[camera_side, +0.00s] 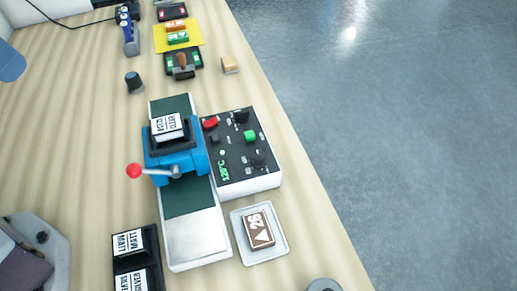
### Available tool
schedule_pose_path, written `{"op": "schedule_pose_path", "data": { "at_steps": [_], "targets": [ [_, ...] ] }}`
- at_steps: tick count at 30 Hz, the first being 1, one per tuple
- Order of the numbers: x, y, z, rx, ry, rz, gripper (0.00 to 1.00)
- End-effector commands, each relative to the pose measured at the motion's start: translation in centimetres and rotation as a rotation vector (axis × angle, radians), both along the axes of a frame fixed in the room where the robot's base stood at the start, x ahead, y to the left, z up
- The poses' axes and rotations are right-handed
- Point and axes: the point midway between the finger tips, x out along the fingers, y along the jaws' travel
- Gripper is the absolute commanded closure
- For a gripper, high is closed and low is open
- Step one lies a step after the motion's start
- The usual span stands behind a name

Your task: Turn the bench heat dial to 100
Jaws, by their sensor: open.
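A white control box (250,183) with a black sloping panel stands on the bench right of the blue roller press. Its panel carries an upper black knob (241,116) and a lower black knob (258,158). A green readout (225,170) near the lower knob appears to show 120°C. Which knob is the heat dial, and its exact pointer angle, I cannot tell. A separate small black knob-like piece (133,82) stands on the bench farther back. My gripper is not in this view.
The blue press (178,163) has a red-ended crank (134,171) sticking out left. A white tray (274,250) with a block marked 26 sits in front of the box. Black cartridges (129,241) stand at lower left. Bare bench lies left of the press.

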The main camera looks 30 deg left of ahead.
Motion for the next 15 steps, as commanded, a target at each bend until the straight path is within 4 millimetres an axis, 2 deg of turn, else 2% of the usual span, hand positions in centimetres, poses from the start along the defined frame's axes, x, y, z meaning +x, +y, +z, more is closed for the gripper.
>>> {"op": "schedule_pose_path", "data": {
  "at_steps": [1, 8, 15],
  "targets": [
    [1.4, -1.3, -0.5, -0.002, 0.045, -0.029, 0.46],
    [7.3, -7.3, -3.0, 0.004, 0.192, -0.072, 0.46],
    [12.5, -15.1, -8.2, 0.060, 0.296, -0.057, 0.46]
  ]
}}
